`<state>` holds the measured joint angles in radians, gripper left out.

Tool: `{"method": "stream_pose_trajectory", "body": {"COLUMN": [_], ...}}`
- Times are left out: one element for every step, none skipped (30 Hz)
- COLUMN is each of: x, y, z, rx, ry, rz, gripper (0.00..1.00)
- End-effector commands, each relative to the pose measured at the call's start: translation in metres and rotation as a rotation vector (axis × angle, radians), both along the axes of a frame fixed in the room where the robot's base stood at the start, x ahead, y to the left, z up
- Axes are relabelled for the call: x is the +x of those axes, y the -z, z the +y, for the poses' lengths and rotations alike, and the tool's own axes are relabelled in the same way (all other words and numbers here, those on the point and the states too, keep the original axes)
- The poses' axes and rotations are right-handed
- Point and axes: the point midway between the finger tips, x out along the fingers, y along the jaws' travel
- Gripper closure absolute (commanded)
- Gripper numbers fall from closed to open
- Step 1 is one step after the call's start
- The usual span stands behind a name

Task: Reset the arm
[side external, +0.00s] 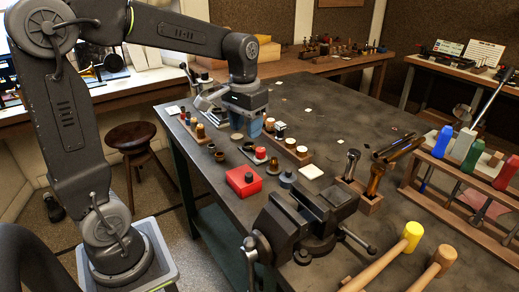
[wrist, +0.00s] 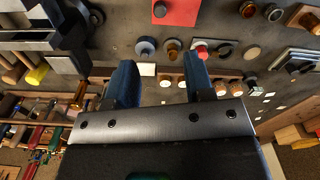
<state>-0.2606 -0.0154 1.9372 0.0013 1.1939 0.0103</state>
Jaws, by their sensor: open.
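My gripper (side external: 247,125) points down over the far left part of the dark workbench (side external: 310,110), close above a cluster of small parts. In the wrist view my gripper (wrist: 160,80) shows two blue fingers spread apart with nothing held between them. Beyond the fingers lie a white block (wrist: 147,69), a blue-grey round part (wrist: 146,47) and a brown ring-shaped part (wrist: 173,47). I cannot tell the exact height of the fingertips above the bench.
A red box (side external: 243,181) sits near the bench's left edge. A black vise (side external: 300,222) stands at the front, with yellow-headed mallet (side external: 411,235) to its right. A wooden rack (side external: 450,185) holds coloured-handled tools at right. The bench's back middle is mostly clear.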

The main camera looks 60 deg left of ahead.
Motion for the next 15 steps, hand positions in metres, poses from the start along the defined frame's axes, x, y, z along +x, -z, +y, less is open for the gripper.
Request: {"method": "stream_pose_trajectory", "body": {"x": [-0.007, -0.013, -0.021, -0.029, -0.037, -0.048, -0.056, -0.065, -0.075, -0.083, -0.091, -0.100, -0.106, -0.111, -0.118], "y": [-0.005, -0.007, -0.011, -0.014, -0.016, -0.019, -0.020, -0.021, -0.021, -0.020, -0.020, -0.019, -0.017, -0.016, -0.014], "z": [-0.007, -0.012, -0.020, -0.026, -0.032, -0.040, -0.046, -0.052, -0.058, -0.063, -0.067, -0.072, -0.075, -0.078, -0.081], "rx": [0.007, 0.011, 0.018, 0.022, 0.027, 0.034, 0.038, 0.042, 0.046, 0.048, 0.051, 0.053, 0.055, 0.055, 0.056], "ry": [0.015, 0.026, 0.041, 0.055, 0.069, 0.089, 0.104, 0.119, 0.138, 0.151, 0.164, 0.180, 0.190, 0.202, 0.213], "rz": [-0.026, -0.044, -0.073, -0.096, -0.124, -0.159, -0.187, -0.214, -0.249, -0.275, -0.299, -0.331, -0.352, -0.373, -0.395], "gripper": [0.52, 0.52, 0.52, 0.52, 0.52, 0.52, 0.52, 0.52, 0.52, 0.52, 0.52, 0.52, 0.52, 0.52, 0.52]}}
